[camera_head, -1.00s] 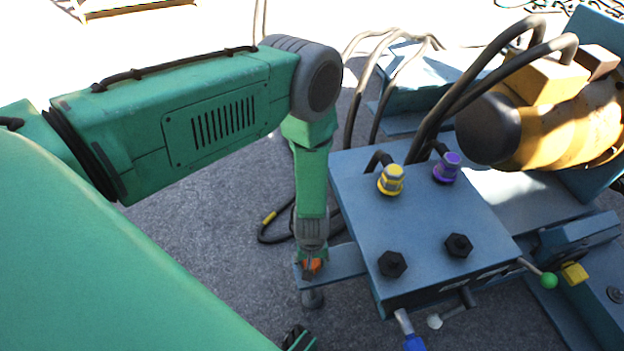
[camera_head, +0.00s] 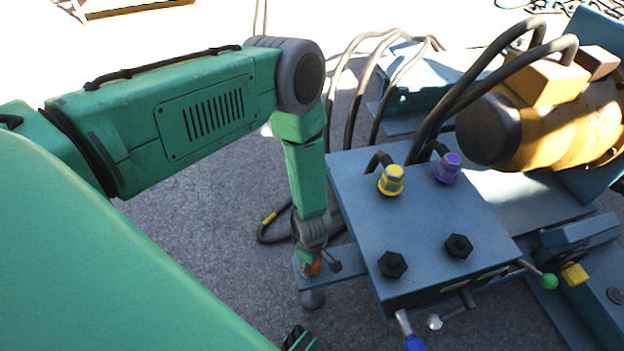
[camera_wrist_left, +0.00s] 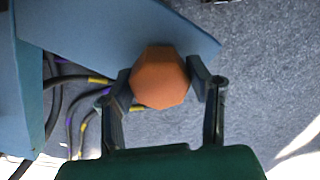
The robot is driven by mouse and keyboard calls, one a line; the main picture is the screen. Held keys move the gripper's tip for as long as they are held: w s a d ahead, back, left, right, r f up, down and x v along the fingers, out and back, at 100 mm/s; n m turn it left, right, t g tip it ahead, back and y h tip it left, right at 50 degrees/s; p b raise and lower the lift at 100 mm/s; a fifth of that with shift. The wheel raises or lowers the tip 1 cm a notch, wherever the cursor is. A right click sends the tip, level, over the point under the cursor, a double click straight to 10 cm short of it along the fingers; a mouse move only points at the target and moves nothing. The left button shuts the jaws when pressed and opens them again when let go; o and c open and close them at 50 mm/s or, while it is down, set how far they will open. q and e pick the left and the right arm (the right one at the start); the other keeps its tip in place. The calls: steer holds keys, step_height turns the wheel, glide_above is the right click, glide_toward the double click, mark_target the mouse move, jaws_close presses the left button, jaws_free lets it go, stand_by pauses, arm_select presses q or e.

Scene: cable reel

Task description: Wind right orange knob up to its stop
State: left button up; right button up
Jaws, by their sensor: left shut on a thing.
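The orange knob (camera_wrist_left: 160,77) is a faceted cap seen from above in the left wrist view, at the end of a blue-grey bracket (camera_wrist_left: 120,30). My left gripper (camera_wrist_left: 160,82) has one finger on each side of it and is shut on it. In the head view a small part of the orange knob (camera_head: 314,267) shows below my left wrist, with the left gripper (camera_head: 311,266) around it, mostly hidden. At the bottom edge a small dark and green part (camera_head: 298,340) shows; I cannot tell if it is my right gripper.
The blue-grey box (camera_head: 420,230) beside the bracket carries a yellow fitting (camera_head: 391,180), a purple fitting (camera_head: 447,168) and two black bolts. Hoses and a yellow-orange motor (camera_head: 550,125) stand behind. A green-knobbed lever (camera_head: 548,281) sticks out at the right. Grey ground is open at the left.

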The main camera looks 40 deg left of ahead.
arm_select(q)
steer(key=shift+d+n, duration=0.1)
steer(key=shift+n, duration=0.5)
steer(key=shift+w, duration=0.1)
steer(key=o, duration=1.1)
steer(key=shift+r, duration=0.1)
step_height(320, 180, up, 12)
steer(key=shift+o, duration=0.3)
steer(key=shift+f, duration=0.2)
